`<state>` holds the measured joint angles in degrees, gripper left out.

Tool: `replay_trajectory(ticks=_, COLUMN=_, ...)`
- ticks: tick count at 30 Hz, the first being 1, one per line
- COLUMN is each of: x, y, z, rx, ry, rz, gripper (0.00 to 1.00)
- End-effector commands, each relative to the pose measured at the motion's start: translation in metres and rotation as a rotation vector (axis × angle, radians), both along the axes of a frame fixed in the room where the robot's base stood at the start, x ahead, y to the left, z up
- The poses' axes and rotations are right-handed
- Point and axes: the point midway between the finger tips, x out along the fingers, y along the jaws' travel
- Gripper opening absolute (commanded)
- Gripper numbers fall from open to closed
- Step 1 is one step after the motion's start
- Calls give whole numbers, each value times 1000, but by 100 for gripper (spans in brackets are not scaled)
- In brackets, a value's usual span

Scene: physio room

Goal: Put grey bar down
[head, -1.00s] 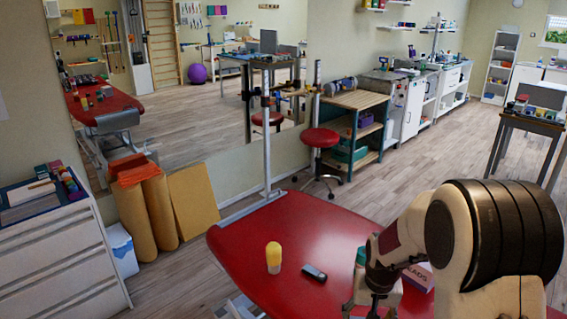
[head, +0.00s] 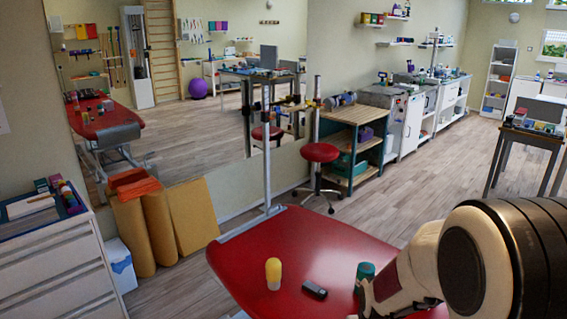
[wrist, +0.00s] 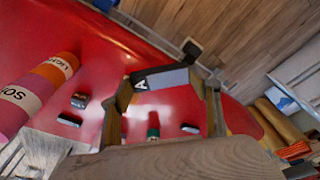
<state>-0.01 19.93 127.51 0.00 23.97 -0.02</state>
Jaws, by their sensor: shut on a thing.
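A dark grey bar (wrist: 168,78) with a white letter on its dark end lies across the two fingers of my gripper (wrist: 165,85) in the wrist view. My gripper is shut on it, and the red table surface (wrist: 85,45) shows behind. In the head view the gripper and held bar are hidden by my arm or out of frame at the lower right. The red table (head: 260,240) is in front of me.
A yellow-topped bottle (head: 273,273), a small dark block (head: 314,289) and a green-topped container (head: 364,272) stand on the table. Orange and pink rolls (wrist: 54,68) and small dark pieces (wrist: 80,100) show in the wrist view. The table's back is clear.

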Motion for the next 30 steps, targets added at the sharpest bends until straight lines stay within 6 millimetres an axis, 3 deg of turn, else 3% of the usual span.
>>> replay_trajectory(ticks=12, x=0, y=-3, z=-1, rx=0, ry=2, rz=-7, gripper=41)
replay_trajectory(ticks=19, x=-4, y=-15, z=-16, rx=0, ry=35, rz=-34, gripper=41)
replay_trajectory(ticks=23, x=8, y=-25, z=-26, rx=1, ry=40, rz=-58, gripper=41)
replay_trajectory(ticks=30, x=48, y=-51, z=-41, rx=-1, ry=36, rz=-110, gripper=41)
